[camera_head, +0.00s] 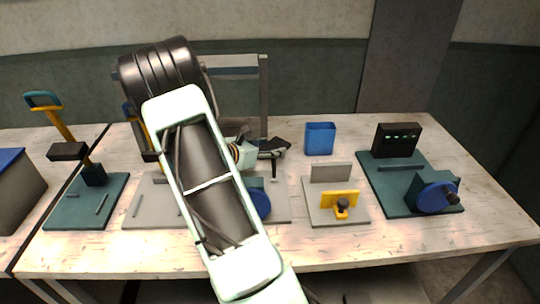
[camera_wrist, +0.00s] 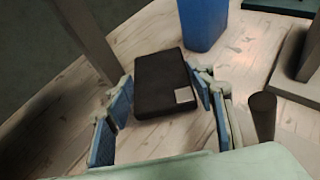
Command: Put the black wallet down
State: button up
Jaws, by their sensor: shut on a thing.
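The black wallet (camera_wrist: 163,84) is a flat dark rectangle with a small pale patch near one corner in the wrist view. My gripper (camera_wrist: 164,95) has a blue-padded finger at each side of it and is shut on it. In the head view a dark shape that looks like the wallet (camera_head: 280,144) shows at my gripper (camera_head: 262,150), above the back middle of the table. My arm hides part of the area to its left. I cannot tell whether the wallet touches the wood.
A blue open bin (camera_head: 320,139) stands just right of the wallet. A grey frame (camera_head: 264,95) rises behind. A grey fixture with a yellow clamp (camera_head: 340,203) is in front, and a green base with a blue wheel (camera_head: 433,195) is at right. Bare wood lies around the bin.

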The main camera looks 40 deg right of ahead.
jog(key=shift+d+f, duration=0.1)
jog(key=shift+f, duration=1.5)
jog(key=shift+f, duration=0.1)
jog(key=o, duration=1.2)
jog(key=shift+c, duration=0.2)
